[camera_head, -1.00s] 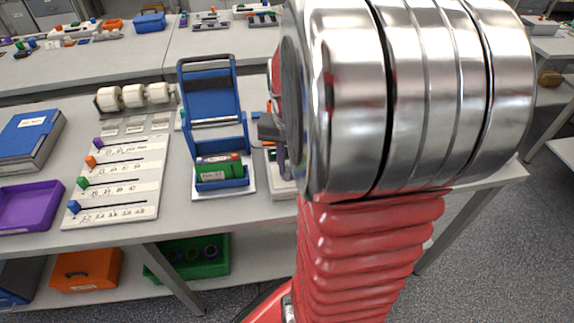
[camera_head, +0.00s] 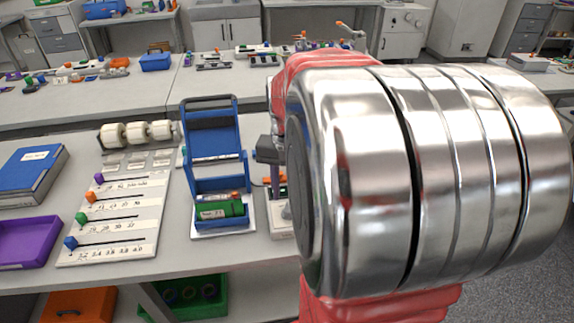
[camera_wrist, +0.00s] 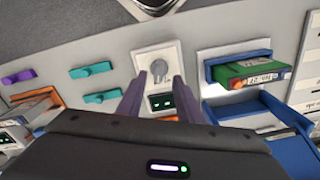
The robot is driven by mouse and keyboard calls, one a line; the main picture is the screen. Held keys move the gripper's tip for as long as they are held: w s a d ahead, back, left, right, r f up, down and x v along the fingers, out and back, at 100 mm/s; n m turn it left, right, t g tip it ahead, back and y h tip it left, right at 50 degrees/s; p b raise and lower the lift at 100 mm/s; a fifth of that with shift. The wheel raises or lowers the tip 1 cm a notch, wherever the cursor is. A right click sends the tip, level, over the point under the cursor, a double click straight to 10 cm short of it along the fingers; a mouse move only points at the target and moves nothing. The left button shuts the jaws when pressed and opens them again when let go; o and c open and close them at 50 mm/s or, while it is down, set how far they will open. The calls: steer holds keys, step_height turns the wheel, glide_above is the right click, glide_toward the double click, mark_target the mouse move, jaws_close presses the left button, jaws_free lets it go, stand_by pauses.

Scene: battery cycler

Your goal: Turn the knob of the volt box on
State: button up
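The volt box shows in the wrist view as a pale panel (camera_wrist: 170,50) with a round grey knob (camera_wrist: 159,68) and a small dark display with green marks (camera_wrist: 161,101). My gripper (camera_wrist: 159,78) has two purple fingers, spread apart, with nothing between them. In the wrist view the fingertips appear on either side of the knob's lower part. I cannot tell whether they touch the panel. In the head view my arm hides most of the box and the fingers.
A blue holder (camera_head: 217,175) with a green block (camera_head: 219,209) stands left of my arm. Further left are a slider board (camera_head: 115,215), a purple tray (camera_head: 28,243) and a blue binder (camera_head: 30,172). In the wrist view teal and purple handles (camera_wrist: 92,71) lie left of the panel.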

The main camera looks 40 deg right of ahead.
mark_target(287, 207)
step_height(287, 207, up, 9)
stand_by(0.3)
steer(key=shift+s+f, duration=0.1)
steer(key=shift+f, duration=0.05)
stand_by(0.5)
